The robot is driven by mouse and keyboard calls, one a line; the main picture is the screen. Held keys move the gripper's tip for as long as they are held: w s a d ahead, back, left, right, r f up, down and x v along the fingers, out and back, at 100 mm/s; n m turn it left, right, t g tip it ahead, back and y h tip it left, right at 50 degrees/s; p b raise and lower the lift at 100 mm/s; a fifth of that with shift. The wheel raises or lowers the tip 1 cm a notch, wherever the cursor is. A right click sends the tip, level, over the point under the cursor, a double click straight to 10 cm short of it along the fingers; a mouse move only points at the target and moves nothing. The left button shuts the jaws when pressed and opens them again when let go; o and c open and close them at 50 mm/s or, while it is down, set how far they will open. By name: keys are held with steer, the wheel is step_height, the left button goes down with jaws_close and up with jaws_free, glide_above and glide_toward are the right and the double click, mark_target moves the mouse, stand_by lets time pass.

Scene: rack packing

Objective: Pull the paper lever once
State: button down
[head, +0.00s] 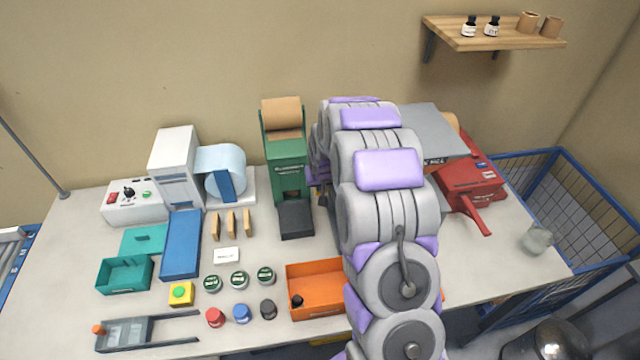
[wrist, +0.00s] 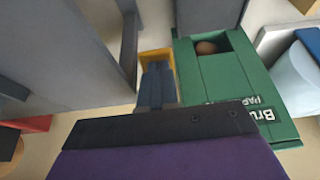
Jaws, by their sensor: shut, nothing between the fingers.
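The green paper dispenser (head: 284,150) stands at the back middle of the table, with a brown paper roll (head: 281,112) on top. In the wrist view its green body (wrist: 222,75) with part of a white label fills the right of centre. A yellow piece (wrist: 155,54) sits beside the dispenser; it may be the paper lever, but most of it is hidden. My gripper (wrist: 157,72) is shut and empty, its fingertips in front of the yellow piece. I cannot tell if they touch. In the head view my arm hides the gripper and the dispenser's right side.
A grey machine (head: 430,118) stands close right of the dispenser, with a red press (head: 470,180) beyond. A dark tray (head: 296,220) lies before the dispenser. A blue-white roll (head: 222,170) stands left. An orange bin (head: 316,272), jars and small boxes occupy the front.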

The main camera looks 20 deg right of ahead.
steer(key=shift+r, duration=1.15)
steer(key=d+p+v, duration=0.1)
steer(key=v, duration=1.1)
steer(key=shift+w+a+r, duration=0.25)
steer(key=shift+a+r, duration=0.25)
steer(key=shift+r, duration=0.1)
steer(key=s+a+g+b, duration=0.2)
steer(key=s+a, duration=0.2)
steer(key=s, duration=1)
steer(key=s+a+n+g+b, duration=0.1)
steer(key=s+a+g+b, duration=0.1)
steer(key=s, duration=1.2)
steer(key=s+a+n+g+b, duration=0.1)
steer(key=s+a, duration=0.4)
steer(key=s, duration=0.9)
steer(key=shift+s+a+g+y+b, duration=0.35)
steer(key=shift+g+b, duration=0.35)
steer(key=shift+b, duration=0.25)
